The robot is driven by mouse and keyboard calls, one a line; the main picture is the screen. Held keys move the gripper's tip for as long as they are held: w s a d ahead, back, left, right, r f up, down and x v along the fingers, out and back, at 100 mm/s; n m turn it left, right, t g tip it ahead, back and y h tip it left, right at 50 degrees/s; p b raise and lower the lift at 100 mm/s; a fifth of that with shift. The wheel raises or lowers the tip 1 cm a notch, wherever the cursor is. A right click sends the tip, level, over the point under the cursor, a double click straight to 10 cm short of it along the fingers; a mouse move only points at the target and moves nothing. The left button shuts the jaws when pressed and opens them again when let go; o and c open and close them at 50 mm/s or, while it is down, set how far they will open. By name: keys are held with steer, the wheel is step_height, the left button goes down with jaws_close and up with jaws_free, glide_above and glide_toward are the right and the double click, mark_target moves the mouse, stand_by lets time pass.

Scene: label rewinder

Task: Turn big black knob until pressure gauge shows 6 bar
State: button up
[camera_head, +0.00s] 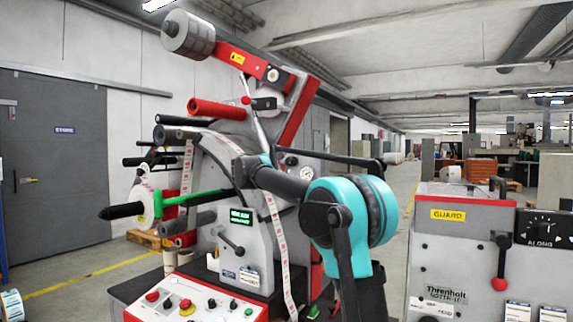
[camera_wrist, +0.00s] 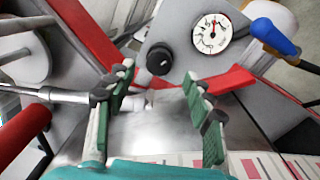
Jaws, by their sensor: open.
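The big black knob (camera_wrist: 159,59) sits on a grey panel in the wrist view, just beyond my fingertips. The round white pressure gauge (camera_wrist: 212,33) is to its upper right. A red needle shows on its dial, pointing roughly up in the picture; the numbers are too small to read. My gripper (camera_wrist: 158,78) is open, its green-padded fingers spread to either side below the knob, with no visible contact. In the head view, a white gauge dial (camera_head: 307,172) shows beside my arm on the rewinder; I cannot make out the knob there.
Red frame bars (camera_wrist: 90,30) and a metal rod (camera_wrist: 45,94) lie near my left finger. The label rewinder's control panel (camera_head: 195,303) is below my arm; a grey GUARD machine (camera_head: 450,240) stands right.

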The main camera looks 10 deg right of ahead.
steer(key=v, duration=0.7)
steer(key=shift+s, duration=0.2)
steer(key=shift+a, duration=0.1)
steer(key=s+d+f+m+g, duration=0.1)
steer(key=s+d+f, duration=0.15)
steer(key=f, duration=0.25)
steer(key=s+d+f+m+g+y, duration=0.1)
steer(key=s+d+f+m+g, duration=0.1)
steer(key=d+f, duration=0.25)
steer(key=s+d+f+m+g, duration=0.1)
steer(key=s+d+f, duration=0.15)
steer(key=f, duration=0.35)
steer(key=s+d+f+m+g+y, duration=0.2)
steer(key=s+d+f, duration=0.2)
steer(key=s+f, duration=0.55)
steer(key=s+d+f+m+g+y, duration=0.25)
steer(key=s+f, duration=0.35)
steer(key=f, duration=0.7)
steer(key=s+a+f+m+g+y, duration=0.1)
steer(key=s+a+f+m+y, duration=0.1)
steer(key=s+f, duration=0.7)
steer(key=s+a+f+m+g+y, duration=0.1)
steer(key=s+a+f+m+y, duration=0.1)
steer(key=s+f, duration=0.8)
steer(key=s+m+y, duration=0.1)
steer(key=s, duration=0.2)
steer(key=shift+w, duration=0.1)
steer(key=shift+c, duration=0.5)
